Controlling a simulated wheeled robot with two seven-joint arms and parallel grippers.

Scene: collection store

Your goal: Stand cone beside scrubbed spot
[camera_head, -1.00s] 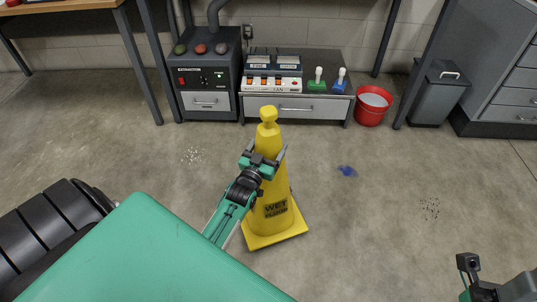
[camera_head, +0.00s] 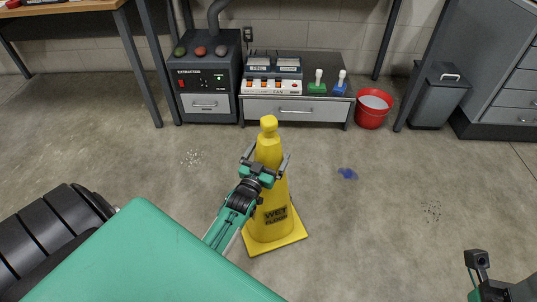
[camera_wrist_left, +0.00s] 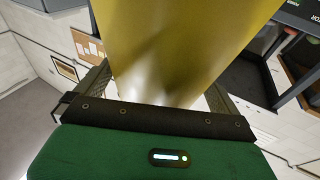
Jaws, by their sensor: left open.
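The yellow wet-floor cone (camera_head: 271,221) stands upright in the head view, with its square base on the concrete floor. My left gripper (camera_head: 266,158) is open, with one finger on each side of the cone's upper part. In the left wrist view the cone (camera_wrist_left: 175,40) fills the space in front of the palm, between the fingers; contact cannot be told. A blue spot (camera_head: 347,173) lies on the floor to the right of the cone, apart from it. My right gripper (camera_head: 477,262) is partly visible at the lower right edge; its jaw state is unclear.
A red bucket (camera_head: 373,107) stands by the wall beside a low grey bench (camera_head: 335,108) with brushes. A grey bin (camera_head: 438,100) is further right. Pale specks (camera_head: 191,158) and dark specks (camera_head: 432,211) lie on the floor. The floor around the blue spot is clear.

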